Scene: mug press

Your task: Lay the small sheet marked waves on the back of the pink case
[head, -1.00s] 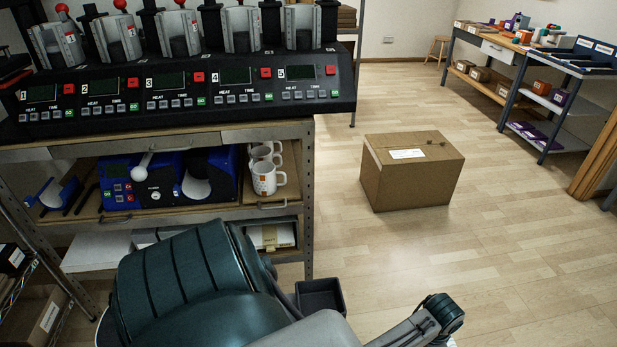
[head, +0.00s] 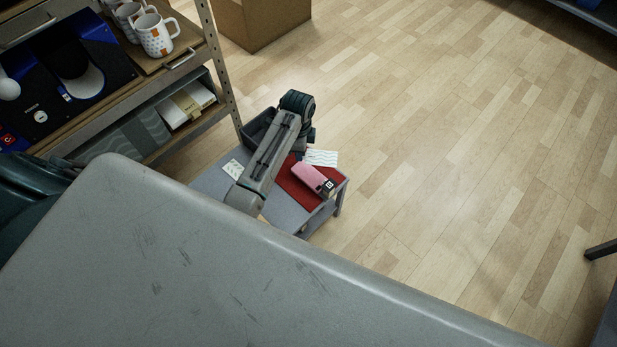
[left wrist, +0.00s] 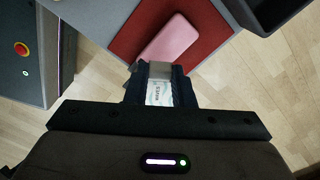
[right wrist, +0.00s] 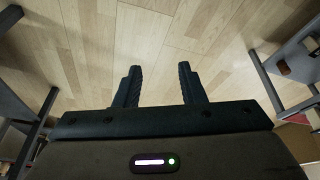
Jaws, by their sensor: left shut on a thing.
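The pink case (head: 310,177) lies on the red mat (head: 292,187) on a small grey table, with a black patch at its right end. It also shows in the left wrist view (left wrist: 170,38), ahead of the fingers. My left gripper (left wrist: 158,70) is shut on the small sheet (left wrist: 158,95). In the head view the wavy-lined sheet (head: 322,158) shows beside the case, apparently above the table, and the fingers are mostly hidden by my arm. My right gripper (right wrist: 158,80) is open and empty over the floor.
Another small sheet (head: 233,169) lies at the table's left. A dark bin (head: 256,127) stands behind my arm. A shelf rack with white mugs (head: 155,35) is at the upper left, a cardboard box (head: 265,20) behind.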

